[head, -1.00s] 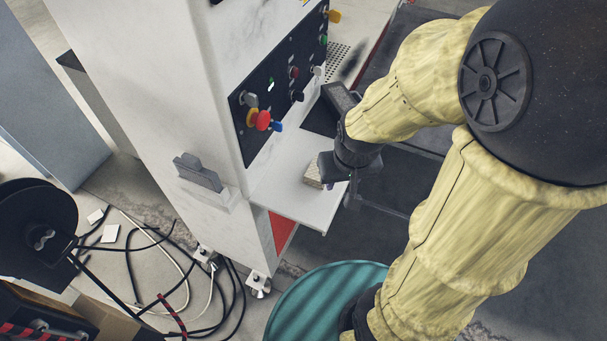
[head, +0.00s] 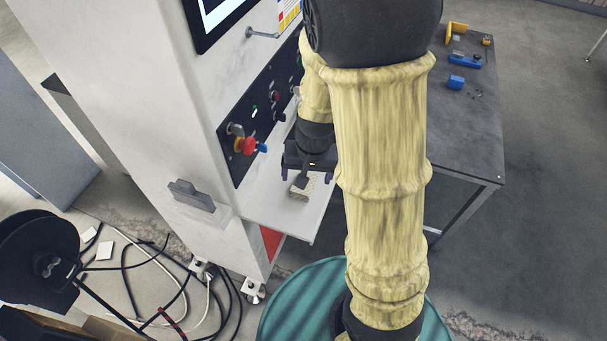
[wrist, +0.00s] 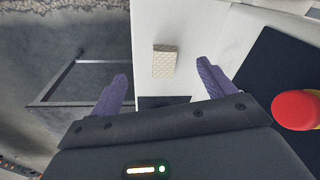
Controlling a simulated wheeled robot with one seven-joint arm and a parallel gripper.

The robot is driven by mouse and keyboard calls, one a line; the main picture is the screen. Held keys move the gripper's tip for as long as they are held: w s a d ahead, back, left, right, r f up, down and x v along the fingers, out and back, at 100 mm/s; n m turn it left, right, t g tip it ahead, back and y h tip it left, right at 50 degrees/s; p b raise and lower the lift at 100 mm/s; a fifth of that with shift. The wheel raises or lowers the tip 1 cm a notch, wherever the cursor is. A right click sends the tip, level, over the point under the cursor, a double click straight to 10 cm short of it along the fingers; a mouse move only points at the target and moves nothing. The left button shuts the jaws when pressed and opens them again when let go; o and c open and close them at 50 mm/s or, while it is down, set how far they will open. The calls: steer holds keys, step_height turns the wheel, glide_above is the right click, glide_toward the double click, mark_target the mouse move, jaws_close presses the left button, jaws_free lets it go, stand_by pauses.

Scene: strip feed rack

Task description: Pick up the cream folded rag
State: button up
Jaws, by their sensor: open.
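The cream folded rag (wrist: 164,61) lies on a white shelf (wrist: 148,22) in the wrist view, a small pale block with a patterned surface. It also shows in the head view (head: 301,190), partly hidden by my gripper. My gripper (wrist: 166,82) is open, with its two purple fingers apart. The rag lies ahead of the fingertips, in line with the gap between them, and the fingers do not touch it. In the head view my gripper (head: 300,178) is over the shelf, close above the rag.
A black control panel with a red emergency button (head: 246,146) is on the white cabinet beside the shelf; the button also shows in the wrist view (wrist: 297,110). A dark table (head: 468,130) with blue and yellow parts stands at the right. Cables (head: 150,262) lie on the floor.

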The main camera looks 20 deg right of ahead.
steer(key=w+r+m+h+p, duration=0.1)
steer(key=w+m+p, duration=0.2)
steer(key=w+p, duration=0.3)
steer(key=shift+w+r+h+p, duration=0.15)
steer(key=shift+w+h+p, duration=0.2)
steer(key=shift+p, duration=0.5)
steer(key=b, duration=0.3)
glide_above(305, 195)
steer(key=w, duration=0.3)
step_height(305, 195, down, 12)
steer(key=shift+d, duration=0.1)
steer(key=shift+w+d+f+b, duration=0.1)
steer(key=shift+w+f+b, duration=0.15)
steer(key=shift+f, duration=1.05)
steer(key=shift+w+d+f+b, duration=0.1)
steer(key=shift+w+f+b, duration=0.1)
steer(key=shift+f, duration=1.1)
steer(key=shift+s, duration=0.1)
